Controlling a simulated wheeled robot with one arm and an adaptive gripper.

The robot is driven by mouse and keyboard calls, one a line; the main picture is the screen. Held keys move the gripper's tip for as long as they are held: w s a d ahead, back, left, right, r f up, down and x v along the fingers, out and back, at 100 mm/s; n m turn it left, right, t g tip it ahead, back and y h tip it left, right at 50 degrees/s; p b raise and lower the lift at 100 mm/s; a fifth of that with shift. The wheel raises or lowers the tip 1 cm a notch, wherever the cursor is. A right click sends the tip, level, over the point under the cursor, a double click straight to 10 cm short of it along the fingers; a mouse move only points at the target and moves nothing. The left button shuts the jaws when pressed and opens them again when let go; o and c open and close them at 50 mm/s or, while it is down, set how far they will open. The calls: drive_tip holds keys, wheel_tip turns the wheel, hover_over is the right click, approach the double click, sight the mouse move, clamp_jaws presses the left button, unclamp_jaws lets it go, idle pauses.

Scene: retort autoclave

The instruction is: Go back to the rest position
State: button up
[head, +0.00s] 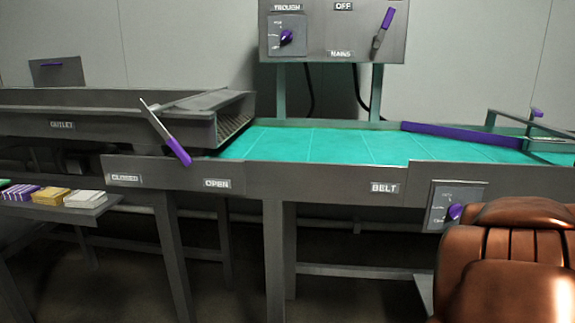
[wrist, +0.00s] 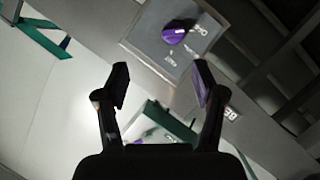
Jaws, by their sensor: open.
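My gripper (wrist: 161,84) shows in the wrist view with its two dark fingers spread apart and nothing between the tips. A grey panel with a purple knob (wrist: 173,36) lies beyond the fingertips, tilted in that view and apart from them. In the head view my copper-coloured arm fills the lower right corner, in front of the belt table. My gripper itself does not show in the head view.
The belt table has a teal belt (head: 330,144) and a purple bar (head: 465,130) across it. A BELT knob (head: 455,211) is close to my arm. A purple-handled lever (head: 168,136) stands at OPEN and CLOSED labels. A mains panel (head: 333,30) rises behind. A shelf (head: 60,209) holds small stacks.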

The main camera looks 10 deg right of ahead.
drive_tip(key=s+a+m+g+y+p, duration=0.1)
drive_tip(key=s+a+g+y+p, duration=0.4)
drive_tip(key=a, duration=0.6)
drive_tip(key=s+a+m+g+p, duration=0.25)
drive_tip(key=s+a+p, duration=0.4)
drive_tip(key=a, duration=0.55)
drive_tip(key=s+a+r+n+g+y+p, duration=0.2)
drive_tip(key=s+a+r+g+y+p, duration=0.2)
drive_tip(key=s+a, duration=1)
drive_tip(key=shift+s+a+n+g+p, duration=0.25)
drive_tip(key=shift+s+n+g+p, duration=0.15)
drive_tip(key=shift+g+p, duration=0.8)
drive_tip(key=shift+c, duration=0.2)
